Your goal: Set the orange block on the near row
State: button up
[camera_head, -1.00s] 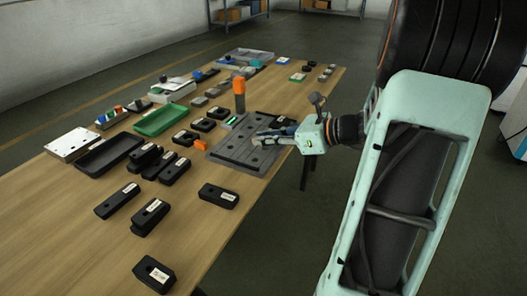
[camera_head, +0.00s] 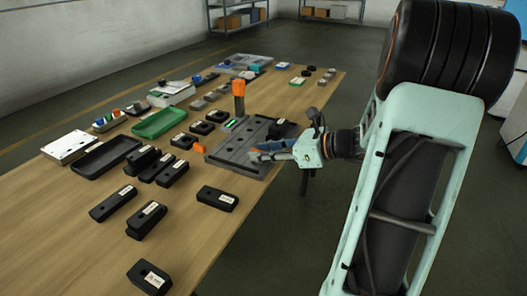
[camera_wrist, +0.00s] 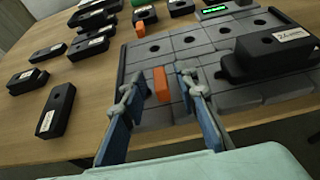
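The orange block (camera_wrist: 161,84) is a small upright piece in the wrist view, on or just above the grey plate (camera_wrist: 205,60). It shows between the two fingers of my gripper (camera_wrist: 160,92), with a visible gap on each side. My gripper is open and low over the plate's near side. In the head view my gripper (camera_head: 262,152) is at the right edge of the grey plate (camera_head: 228,152) and mostly hides the block. The plate has rows of round holes. A labelled black block (camera_wrist: 275,52) stands on its right part in the wrist view.
A tall orange-topped post (camera_head: 239,92) stands behind the plate. Several black labelled blocks (camera_head: 147,220) lie to the left and front. Green (camera_head: 160,122) and black trays (camera_head: 106,157) lie further left.

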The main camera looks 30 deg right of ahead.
jog(key=shift+r, duration=0.25)
jog(key=p+v, duration=0.4)
jog(key=v, duration=0.8)
jog(key=shift+f, duration=0.1)
